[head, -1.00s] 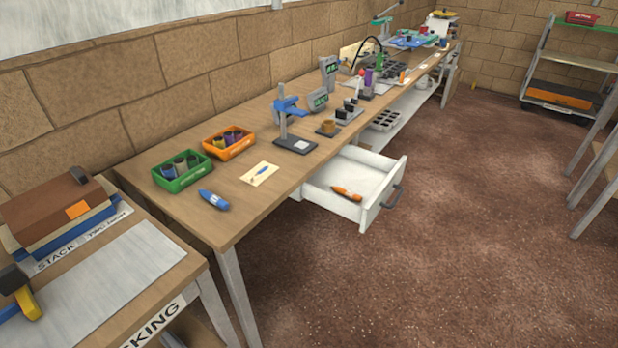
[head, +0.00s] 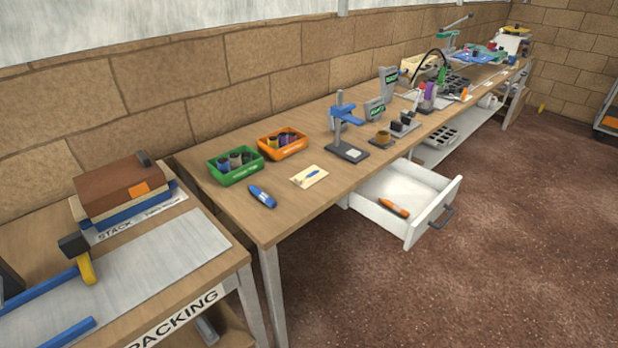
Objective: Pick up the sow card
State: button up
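A small cream card (head: 310,176) with a blue mark lies flat on the long wooden workbench (head: 270,220), near its front edge. It is the only loose card I can make out there, and I cannot read any writing on it to tell if it is the sow card. My gripper is not in view.
A green bin (head: 236,166) and an orange bin (head: 283,145) stand behind the card.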

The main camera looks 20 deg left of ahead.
aim_at(308, 176)
jog(key=i, duration=1.15)
jog(key=j+u, duration=0.05)
jog(key=j, duration=0.05)
